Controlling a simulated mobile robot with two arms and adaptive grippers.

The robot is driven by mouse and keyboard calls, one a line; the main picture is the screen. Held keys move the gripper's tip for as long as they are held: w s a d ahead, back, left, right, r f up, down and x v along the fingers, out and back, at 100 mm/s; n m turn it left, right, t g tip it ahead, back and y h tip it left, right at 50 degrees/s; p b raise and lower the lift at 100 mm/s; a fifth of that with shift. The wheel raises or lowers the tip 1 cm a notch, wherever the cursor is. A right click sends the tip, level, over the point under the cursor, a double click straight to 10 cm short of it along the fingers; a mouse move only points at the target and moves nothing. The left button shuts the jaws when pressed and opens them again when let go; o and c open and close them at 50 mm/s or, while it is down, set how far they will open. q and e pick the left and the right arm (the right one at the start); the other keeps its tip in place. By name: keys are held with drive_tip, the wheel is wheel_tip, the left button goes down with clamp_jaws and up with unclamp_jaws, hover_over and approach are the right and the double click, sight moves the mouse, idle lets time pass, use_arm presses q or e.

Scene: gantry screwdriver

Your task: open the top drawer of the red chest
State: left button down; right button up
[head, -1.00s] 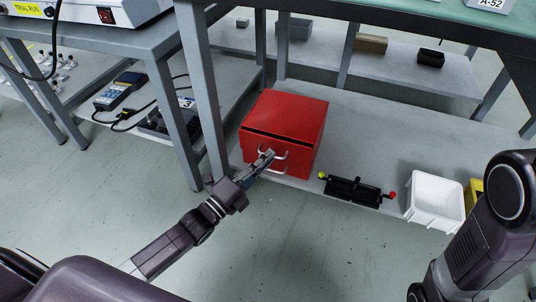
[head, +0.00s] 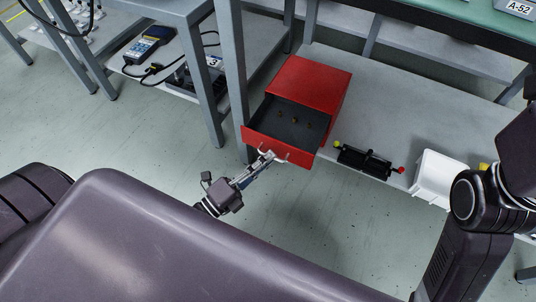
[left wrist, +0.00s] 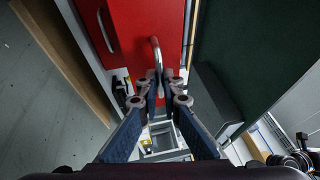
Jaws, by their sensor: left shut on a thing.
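The red chest (head: 315,82) stands on the low grey shelf in the head view. Its top drawer (head: 298,122) is pulled well out toward me, with a dark interior and a few small brownish items inside. My left gripper (head: 264,160) is shut on the top drawer's silvery handle at the drawer front. In the left wrist view the fingers (left wrist: 165,88) close around the handle (left wrist: 156,55), against the red front. A second handle (left wrist: 107,30) shows beside it. My right gripper is not in view; only part of my right arm shows at the right.
A black fixture (head: 366,161) with yellow and red knobs and a white bin (head: 439,177) stand right of the chest on the shelf. A grey table leg (head: 232,70) rises close to the chest's left. The floor in front is clear.

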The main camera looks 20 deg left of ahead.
use_arm(q)
drive_tip(key=c, duration=2.1)
unclamp_jaws()
drive_tip(key=v, duration=1.2)
drive_tip(key=shift+f, duration=0.1)
